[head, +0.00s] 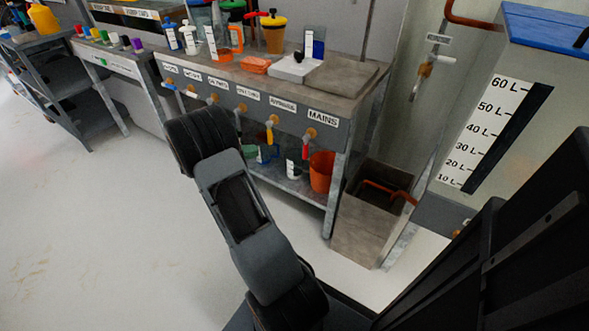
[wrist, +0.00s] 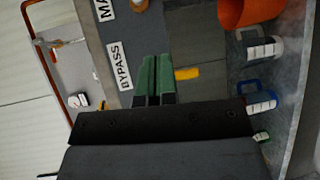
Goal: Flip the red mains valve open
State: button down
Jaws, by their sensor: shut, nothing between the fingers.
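The red mains valve (head: 306,144) hangs from the bench front under the MAINS label (head: 322,117) in the head view, its red handle pointing down. Next to it, the yellow-handled valve (head: 270,132) hangs below the BYPASS label. In the wrist view, my gripper (wrist: 156,60) has green fingers pressed together with nothing between them. It is near the BYPASS label (wrist: 119,66), and the yellow handle (wrist: 187,73) lies just right of the fingertips. Only part of the MAINS label (wrist: 102,9) shows there; the red handle is out of that view. In the head view my arm hides my gripper.
Several other labelled valves line the bench front to the left. An orange bucket (head: 321,172) stands on the lower shelf below the mains valve, with mugs beside it. A metal sink bin (head: 365,220) stands right of the bench. The floor at left is clear.

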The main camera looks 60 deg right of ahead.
aim_at(305, 151)
jog(key=shift+g+h, duration=0.3)
jog(key=shift+h, duration=0.5)
jog(key=f, duration=0.1)
jog(key=d+f+b, duration=0.1)
jog(key=f, duration=0.1)
jog(key=d+f, duration=0.1)
jog(key=shift+w+d+f, duration=0.15)
jog(key=shift+w+d, duration=0.1)
jog(key=shift+w, duration=0.15)
jog(key=s+a+b+x, duration=0.1)
jog(key=b+x, duration=0.3)
jog(key=x, duration=0.8)
jog(key=shift+s, duration=0.95)
